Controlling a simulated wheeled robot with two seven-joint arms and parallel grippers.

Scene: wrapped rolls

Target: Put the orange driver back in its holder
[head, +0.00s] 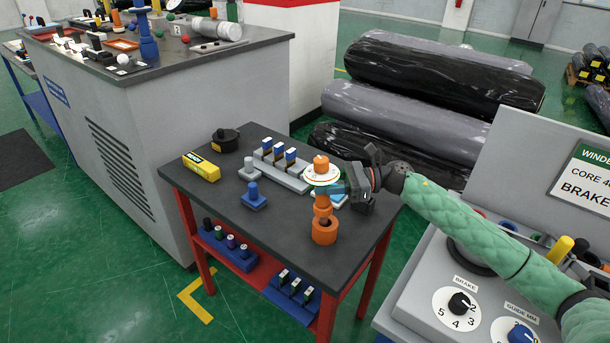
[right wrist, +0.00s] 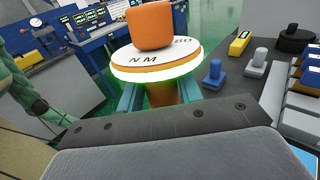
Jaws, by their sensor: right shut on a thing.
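The orange driver (head: 321,162) is upright, with an orange cap above a white lettered disc (head: 322,176) and an orange shaft below it. My right gripper (head: 331,189) is shut on the driver just under the disc, reaching in from the right. In the right wrist view the driver's cap (right wrist: 152,26) and disc stand between my fingers (right wrist: 160,93). An orange cup-like piece (head: 324,233), apparently the holder, stands on the dark table directly under the driver. I cannot tell whether the shaft tip is inside it. My left gripper is not in view.
The dark table (head: 275,222) also bears a blue knobbed piece (head: 254,198), a grey one (head: 250,170), a grey rack (head: 283,171), a yellow box (head: 201,167) and a black round piece (head: 225,141). A control panel (head: 425,302) stands at right. The table's front left is clear.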

